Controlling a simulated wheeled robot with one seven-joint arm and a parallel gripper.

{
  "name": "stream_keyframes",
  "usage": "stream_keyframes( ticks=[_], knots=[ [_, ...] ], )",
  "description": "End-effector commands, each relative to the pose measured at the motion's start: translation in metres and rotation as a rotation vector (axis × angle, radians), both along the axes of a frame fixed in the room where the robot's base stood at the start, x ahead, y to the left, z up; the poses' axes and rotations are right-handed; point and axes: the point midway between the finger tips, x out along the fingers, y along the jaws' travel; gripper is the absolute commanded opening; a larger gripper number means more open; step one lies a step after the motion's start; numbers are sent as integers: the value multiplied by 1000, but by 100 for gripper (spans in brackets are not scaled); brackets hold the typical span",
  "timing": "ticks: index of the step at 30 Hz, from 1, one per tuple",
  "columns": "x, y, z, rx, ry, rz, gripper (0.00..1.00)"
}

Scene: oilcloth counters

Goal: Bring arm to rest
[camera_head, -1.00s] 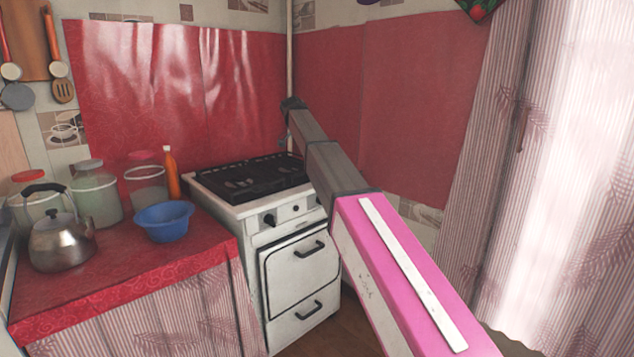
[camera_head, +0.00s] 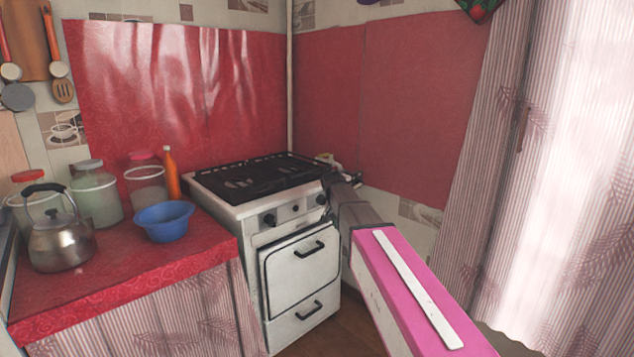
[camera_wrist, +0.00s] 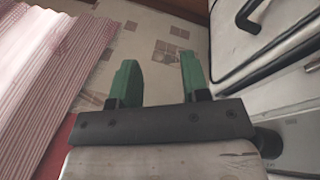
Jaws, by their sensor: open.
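My gripper (camera_wrist: 156,75) shows in the wrist view with its two green fingers apart and nothing between them. The gripper's fingers cannot be made out clearly in the head view.
A white stove (camera_head: 298,277) with a black hob stands close to the arm. On the red counter (camera_head: 120,277) are a kettle (camera_head: 62,243), a blue bowl (camera_head: 163,221), jars (camera_head: 95,195) and an orange bottle (camera_head: 171,175). A striped curtain (camera_head: 490,150) hangs at right.

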Motion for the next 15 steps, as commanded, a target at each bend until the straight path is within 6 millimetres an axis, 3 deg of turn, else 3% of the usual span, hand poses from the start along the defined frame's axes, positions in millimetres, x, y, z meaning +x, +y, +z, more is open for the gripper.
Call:
stream_keyframes(
  ticks=[1, 6, 15],
  knots=[
    [-26, -13, -22, 15, 17, 28, 42],
    [-85, -42, -82, 73, 58, 132, 42],
    [-195, -80, -159, 176, 97, 295, 42]
  ],
)
